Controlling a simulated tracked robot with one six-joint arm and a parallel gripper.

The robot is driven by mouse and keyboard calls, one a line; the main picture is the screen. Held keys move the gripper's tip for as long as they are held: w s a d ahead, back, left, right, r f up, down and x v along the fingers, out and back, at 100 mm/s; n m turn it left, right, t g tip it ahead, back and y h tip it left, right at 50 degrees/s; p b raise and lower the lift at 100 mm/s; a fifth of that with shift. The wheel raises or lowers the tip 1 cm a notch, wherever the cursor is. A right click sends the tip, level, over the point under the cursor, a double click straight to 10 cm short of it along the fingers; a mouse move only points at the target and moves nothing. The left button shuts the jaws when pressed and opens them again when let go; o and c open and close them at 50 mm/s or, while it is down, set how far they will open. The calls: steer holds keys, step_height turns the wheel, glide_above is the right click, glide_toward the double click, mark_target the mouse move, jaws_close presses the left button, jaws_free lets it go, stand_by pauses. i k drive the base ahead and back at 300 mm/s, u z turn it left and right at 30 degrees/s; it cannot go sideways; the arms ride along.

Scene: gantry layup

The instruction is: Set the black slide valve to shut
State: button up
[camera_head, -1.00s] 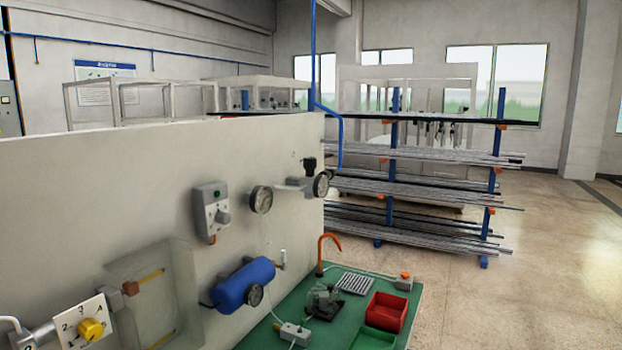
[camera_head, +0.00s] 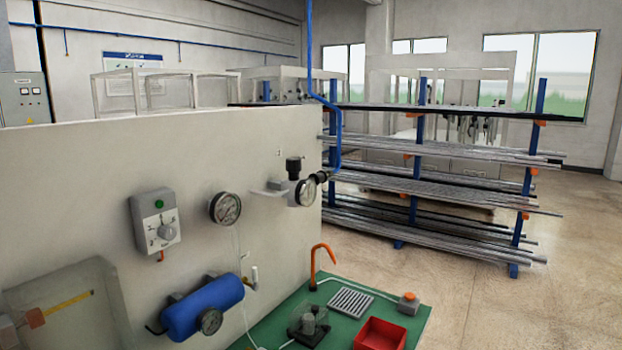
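My gripper is not in view. No part is clearly recognisable as the black slide valve. Black parts show at the right end of the white panel: a black knob (camera_head: 293,168) stands upright above a pale fitting with a round gauge (camera_head: 307,193). A small black fitting (camera_head: 321,177) sits just right of that gauge, by the lower end of the blue pipe (camera_head: 338,140). Whether either is the slide valve, and its setting, I cannot tell.
The white panel (camera_head: 70,190) carries a grey dial box (camera_head: 156,221), another gauge (camera_head: 225,208) and a blue tank (camera_head: 203,306). A green bench top (camera_head: 270,318) holds a red bin (camera_head: 380,334) and an orange hook (camera_head: 318,262). A bar rack (camera_head: 440,190) stands behind; floor at right is clear.

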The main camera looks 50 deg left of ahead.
mark_target(321, 176)
steer(key=z, duration=0.05)
steer(key=i, duration=2.3)
steer(key=u, duration=3)
